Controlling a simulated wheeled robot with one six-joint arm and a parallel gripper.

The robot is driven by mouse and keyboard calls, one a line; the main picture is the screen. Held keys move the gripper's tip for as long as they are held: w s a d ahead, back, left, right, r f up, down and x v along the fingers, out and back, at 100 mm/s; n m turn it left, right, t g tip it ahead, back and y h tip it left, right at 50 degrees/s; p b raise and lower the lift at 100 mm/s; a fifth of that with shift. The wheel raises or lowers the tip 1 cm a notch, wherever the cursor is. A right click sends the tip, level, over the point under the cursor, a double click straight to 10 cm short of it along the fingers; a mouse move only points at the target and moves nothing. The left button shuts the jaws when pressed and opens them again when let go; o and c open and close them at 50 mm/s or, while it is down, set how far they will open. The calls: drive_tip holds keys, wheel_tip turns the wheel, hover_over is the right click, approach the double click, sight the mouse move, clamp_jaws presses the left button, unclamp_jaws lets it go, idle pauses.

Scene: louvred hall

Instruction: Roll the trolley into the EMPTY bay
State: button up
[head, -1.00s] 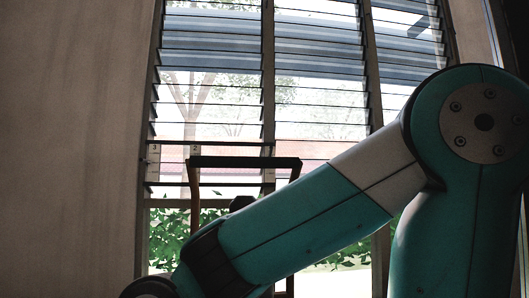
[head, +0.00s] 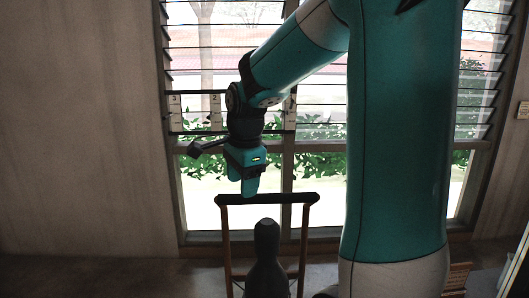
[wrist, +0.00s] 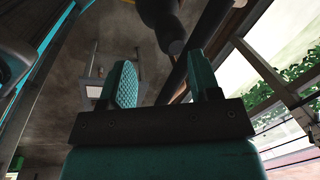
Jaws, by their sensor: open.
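The trolley (head: 223,240) stands upright on the floor before the window, with a dark handle bar (head: 285,198) across two brown posts. A dark bottle-shaped load (head: 266,260) stands between the posts; the trolley's lower part is out of frame. My gripper (head: 249,193) points down just above the handle, left of its middle; I cannot tell if they touch. In the wrist view its teal fingers (wrist: 160,66) are apart, with a dark bar (wrist: 177,80) beyond them, near the right finger. Number plates 3 (head: 175,103), 2 (head: 215,103) and 1 (head: 291,103) show behind; the bays' floors are not seen.
A louvred window (head: 240,60) and its sill close off the back. A plain wall (head: 80,130) is at the left, with bare floor (head: 100,275) below it. A slatted brown thing (head: 458,277) shows at lower right. My arm hides much of the right.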

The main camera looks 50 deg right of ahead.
drive_tip(key=s+d+r+m+p, duration=0.1)
drive_tip(key=d+r+m+p, duration=0.55)
drive_tip(key=r, duration=0.25)
drive_tip(key=p, duration=0.1)
approach(264, 194)
drive_tip(key=shift+n+g+h, duration=0.25)
drive_tip(key=shift+g+h, duration=0.05)
drive_tip(key=shift+h, duration=0.1)
drive_tip(key=f, duration=0.3)
drive_tip(key=w+f, duration=0.1)
drive_tip(key=f, duration=0.6)
drive_tip(key=shift+w+d, duration=0.35)
drive_tip(key=shift+d, duration=0.05)
drive_tip(key=shift+c, duration=0.5)
clamp_jaws()
